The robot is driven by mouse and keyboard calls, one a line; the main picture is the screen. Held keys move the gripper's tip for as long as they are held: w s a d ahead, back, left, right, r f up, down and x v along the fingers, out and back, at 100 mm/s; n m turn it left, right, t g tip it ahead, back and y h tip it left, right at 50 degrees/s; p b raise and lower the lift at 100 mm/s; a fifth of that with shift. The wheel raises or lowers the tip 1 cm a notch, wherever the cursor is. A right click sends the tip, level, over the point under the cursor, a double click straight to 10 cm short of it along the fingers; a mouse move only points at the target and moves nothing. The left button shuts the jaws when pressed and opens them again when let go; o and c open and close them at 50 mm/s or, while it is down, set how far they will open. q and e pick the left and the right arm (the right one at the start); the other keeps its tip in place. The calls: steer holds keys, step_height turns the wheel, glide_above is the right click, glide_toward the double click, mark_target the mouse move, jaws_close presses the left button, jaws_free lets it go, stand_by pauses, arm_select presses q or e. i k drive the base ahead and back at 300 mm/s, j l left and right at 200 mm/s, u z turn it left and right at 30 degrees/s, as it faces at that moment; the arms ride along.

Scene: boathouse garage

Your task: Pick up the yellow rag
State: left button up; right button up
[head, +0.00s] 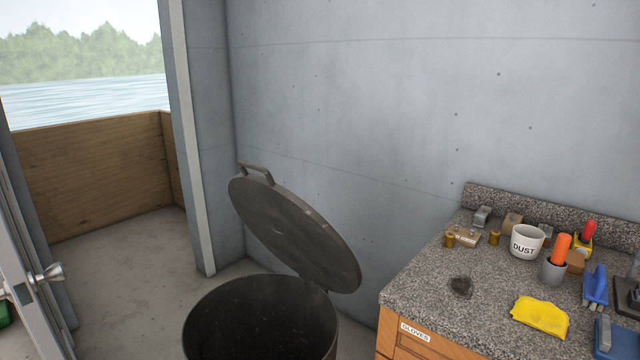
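The yellow rag (540,316) lies crumpled and flat on the speckled granite counter (420,282), near its front edge at the lower right of the head view. Nothing covers it. Neither of my grippers shows in this view.
A dark round bin (262,318) with its lid (295,232) tilted open stands left of the counter.

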mark_target(545, 317)
steer(key=z, duration=1.3)
